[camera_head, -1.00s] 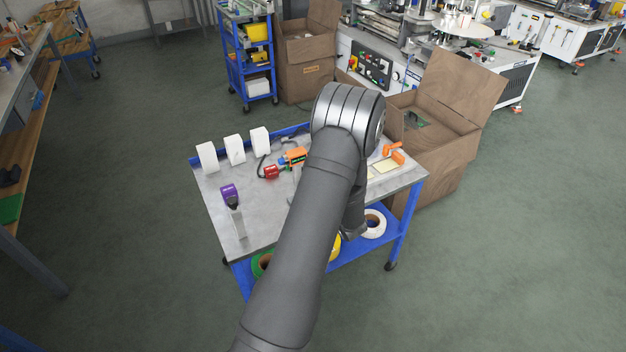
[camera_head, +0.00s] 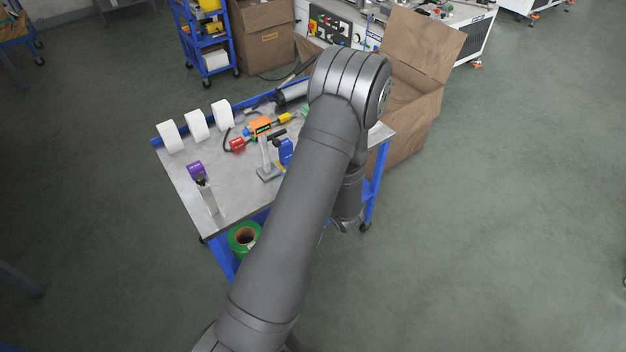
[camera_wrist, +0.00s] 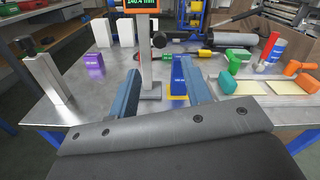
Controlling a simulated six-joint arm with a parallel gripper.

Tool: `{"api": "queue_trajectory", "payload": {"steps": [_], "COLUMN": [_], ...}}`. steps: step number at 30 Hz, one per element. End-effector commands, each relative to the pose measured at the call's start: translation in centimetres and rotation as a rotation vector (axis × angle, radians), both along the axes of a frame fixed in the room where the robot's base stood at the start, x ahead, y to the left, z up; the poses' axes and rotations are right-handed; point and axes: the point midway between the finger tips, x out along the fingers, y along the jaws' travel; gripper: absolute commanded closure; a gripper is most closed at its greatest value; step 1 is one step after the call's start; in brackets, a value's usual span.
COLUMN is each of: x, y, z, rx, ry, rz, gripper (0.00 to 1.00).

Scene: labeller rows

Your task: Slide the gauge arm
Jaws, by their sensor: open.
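The gauge is an upright metal stand with an orange-framed display (camera_head: 261,127) and a pale column (camera_head: 265,150) on a flat base (camera_head: 268,173). In the wrist view its display (camera_wrist: 138,5) reads about 140.4 mm, and the column (camera_wrist: 145,45) rises beyond my fingers. A dark bar (camera_head: 277,135) by the column may be the gauge arm. A blue block (camera_head: 286,152) stands right of the column; it also shows in the wrist view (camera_wrist: 179,75). My gripper (camera_wrist: 160,64) is open, its blue fingers apart with nothing held. My arm hides it in the head view.
A metal post (camera_wrist: 45,77) and purple block (camera_wrist: 95,65) stand to the left. White blocks (camera_head: 196,125) line the back edge. A red part (camera_head: 237,145) lies behind the gauge. Orange and green parts (camera_wrist: 235,60) are at the right. The table's (camera_head: 235,190) front middle is mostly bare.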

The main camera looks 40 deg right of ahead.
Motion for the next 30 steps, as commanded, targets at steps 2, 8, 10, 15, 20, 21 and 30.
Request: {"api": "queue_trajectory", "payload": {"steps": [2,8,10,15,20,21,30], "x": [-1.9,-5.2,-5.9,-7.0,-7.2,-7.1,-7.1], "y": [-0.1,-0.1,-0.1,0.0,0.1,0.1,0.0], "z": [0.0,0.0,0.0,0.0,0.0,0.0,0.0], "rx": [0.002,0.0,0.001,0.001,0.001,0.001,0.0], "ry": [0.001,0.0,0.0,0.0,-0.001,-0.001,0.0], "rz": [-0.005,-0.002,-0.002,0.0,0.001,0.001,0.001], "gripper": [0.55,0.55,0.55,0.55,0.55,0.55,0.55]}}
